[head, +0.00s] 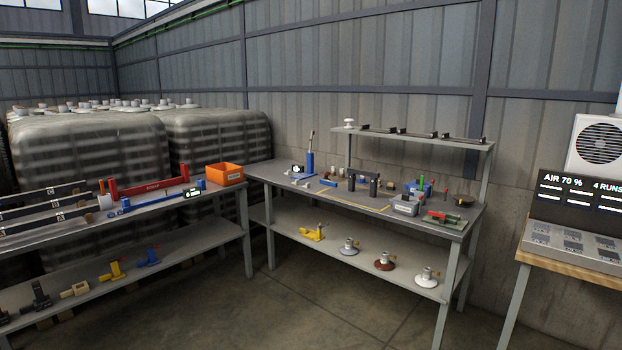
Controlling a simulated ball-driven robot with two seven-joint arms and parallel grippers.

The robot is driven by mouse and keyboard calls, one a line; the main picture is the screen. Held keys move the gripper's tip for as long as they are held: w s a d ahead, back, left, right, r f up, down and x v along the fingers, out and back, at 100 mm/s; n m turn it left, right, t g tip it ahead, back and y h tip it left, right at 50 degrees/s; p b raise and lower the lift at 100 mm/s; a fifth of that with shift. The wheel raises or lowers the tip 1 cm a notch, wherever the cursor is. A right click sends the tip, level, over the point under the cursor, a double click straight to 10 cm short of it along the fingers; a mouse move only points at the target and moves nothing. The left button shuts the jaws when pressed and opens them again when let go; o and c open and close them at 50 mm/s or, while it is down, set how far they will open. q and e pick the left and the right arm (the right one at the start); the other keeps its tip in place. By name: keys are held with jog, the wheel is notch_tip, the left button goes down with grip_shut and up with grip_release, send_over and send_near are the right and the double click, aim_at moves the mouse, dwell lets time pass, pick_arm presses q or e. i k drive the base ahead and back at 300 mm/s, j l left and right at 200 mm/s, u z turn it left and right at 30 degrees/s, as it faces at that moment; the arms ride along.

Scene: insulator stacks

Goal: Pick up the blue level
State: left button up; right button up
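A long blue bar (155,201) lies along the front of the left bench, before a red bar with lettering (150,186). A short flat blue bar (328,183) lies on the right bench, left of the middle. Both are small in the head view, and I cannot tell for certain which one is the blue level. Neither of my grippers is in view, and nothing is seen touching either bar.
An orange bin (224,174) stands at the left bench's right end. The right bench (340,200) holds a grey bin (405,205), a yellow square (372,207) and several tools. Insulators (384,261) stand on its lower shelf. The floor (310,305) before the benches is clear.

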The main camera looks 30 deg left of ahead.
aim_at(329, 183)
jog(key=i+j+u, duration=0.1)
jog(key=i+j, duration=0.3)
jog(key=i+j+u, duration=0.1)
jog(key=i+j, duration=0.25)
jog(key=i, duration=0.15)
jog(key=i+j, duration=0.3)
jog(key=i, duration=0.15)
jog(key=i+j+u, duration=0.15)
jog(key=i+j, duration=0.2)
jog(key=i, duration=0.15)
jog(key=i+j+u, duration=0.1)
jog(key=i+j, duration=0.15)
jog(key=i, duration=0.2)
